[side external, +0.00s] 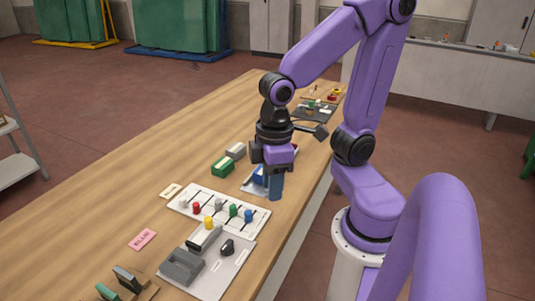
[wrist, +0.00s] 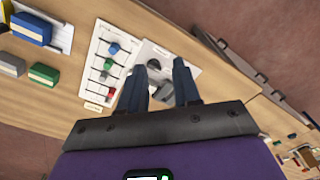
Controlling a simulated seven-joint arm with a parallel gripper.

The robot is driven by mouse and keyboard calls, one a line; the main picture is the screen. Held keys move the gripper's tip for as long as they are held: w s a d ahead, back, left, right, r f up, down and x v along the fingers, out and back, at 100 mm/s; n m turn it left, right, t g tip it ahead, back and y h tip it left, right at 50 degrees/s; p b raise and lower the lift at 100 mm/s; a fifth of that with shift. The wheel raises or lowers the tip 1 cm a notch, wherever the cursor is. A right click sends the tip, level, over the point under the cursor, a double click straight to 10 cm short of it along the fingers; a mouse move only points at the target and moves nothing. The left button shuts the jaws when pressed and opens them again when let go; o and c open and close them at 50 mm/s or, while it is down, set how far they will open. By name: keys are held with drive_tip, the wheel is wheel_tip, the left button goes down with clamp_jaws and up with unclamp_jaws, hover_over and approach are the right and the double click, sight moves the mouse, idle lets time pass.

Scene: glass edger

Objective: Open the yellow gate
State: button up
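A small yellow knob (side external: 208,222) shows in the side view at the near edge of a white slotted board (side external: 261,222); I take it as the yellow gate's handle. I cannot tell whether it sits on the board or just in front of it. The board also shows in the wrist view (wrist: 97,50), where I cannot make out the yellow knob. My gripper (side external: 275,192) hangs above the table, beyond the board's far right corner and apart from it. In the wrist view my gripper (wrist: 160,66) is open, with nothing between its fingers.
The board carries white, red (side external: 196,207), grey, green (side external: 233,210) and blue (side external: 248,215) knobs. A grey panel (side external: 238,262) with a black knob (side external: 227,247) lies nearer. Green (side external: 222,167) and grey blocks stand beyond the board. The table's left side is mostly clear.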

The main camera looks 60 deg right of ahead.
drive_tip(key=w+d+r+m, duration=0.1)
drive_tip(key=w+d+m, duration=1.1)
drive_tip(key=w+m, duration=0.45)
drive_tip(key=w+d+m, duration=0.1)
drive_tip(key=d+m, duration=1.3)
drive_tip(key=d, duration=0.7)
drive_tip(key=f, duration=1.7)
drive_tip(key=shift+a+f, duration=0.2)
drive_tip(key=shift+f, duration=0.15)
clamp_jaws()
